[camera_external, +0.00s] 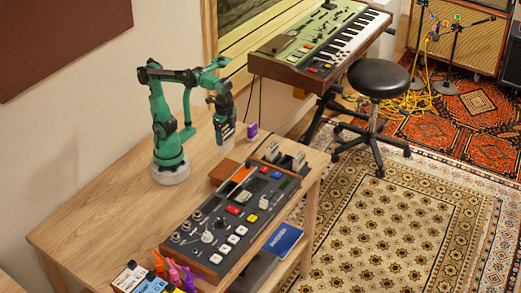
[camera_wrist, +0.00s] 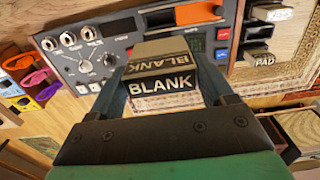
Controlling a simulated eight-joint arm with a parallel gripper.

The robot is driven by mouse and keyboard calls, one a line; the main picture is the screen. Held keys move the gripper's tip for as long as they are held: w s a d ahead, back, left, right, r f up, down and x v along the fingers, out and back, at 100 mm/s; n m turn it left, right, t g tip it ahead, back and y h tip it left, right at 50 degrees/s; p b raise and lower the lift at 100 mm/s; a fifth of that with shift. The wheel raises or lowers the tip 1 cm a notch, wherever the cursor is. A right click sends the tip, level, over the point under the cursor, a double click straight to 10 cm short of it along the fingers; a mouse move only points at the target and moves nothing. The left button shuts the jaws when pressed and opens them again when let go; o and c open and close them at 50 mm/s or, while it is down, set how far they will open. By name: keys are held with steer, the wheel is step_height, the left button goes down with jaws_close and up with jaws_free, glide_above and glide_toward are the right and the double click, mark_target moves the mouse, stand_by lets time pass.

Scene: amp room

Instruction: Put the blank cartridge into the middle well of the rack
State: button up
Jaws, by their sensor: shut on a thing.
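The blank cartridge (camera_wrist: 162,84), pale with a dark face lettered BLANK, fills the middle of the wrist view between my fingers. My gripper (camera_external: 225,132) is shut on it, pointing down above the table, behind the far end of the control panel. The cartridge also shows as a small grey piece (camera_external: 225,138) in the external view. A dark rack (camera_external: 285,160) appears to stand beyond the panel, with pale-topped cartridges at both ends (camera_external: 272,150). In the wrist view a cartridge marked PAD (camera_wrist: 262,58) is at right.
The control panel (camera_external: 222,225) with knobs and buttons takes up the table's right side. Coloured clips (camera_external: 170,270) are at the front. The table's left half (camera_external: 100,225) is clear.

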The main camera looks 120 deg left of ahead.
steer(key=shift+r, duration=0.7)
steer(key=shift+w+a, duration=0.1)
steer(key=w+a+f, duration=0.3)
steer(key=w+a, duration=0.1)
steer(key=a, duration=0.2)
steer(key=w+a+f, duration=0.3)
steer(key=a, duration=0.3)
steer(key=a+f, duration=1.1)
steer(key=a, duration=0.1)
steer(key=shift+w+a+f, duration=0.15)
steer(key=shift+w+f, duration=0.1)
steer(key=shift+f, duration=0.05)
steer(key=shift+f, duration=0.9)
steer(key=shift+f, duration=0.3)
steer(key=shift+f, duration=0.35)
stand_by(0.4)
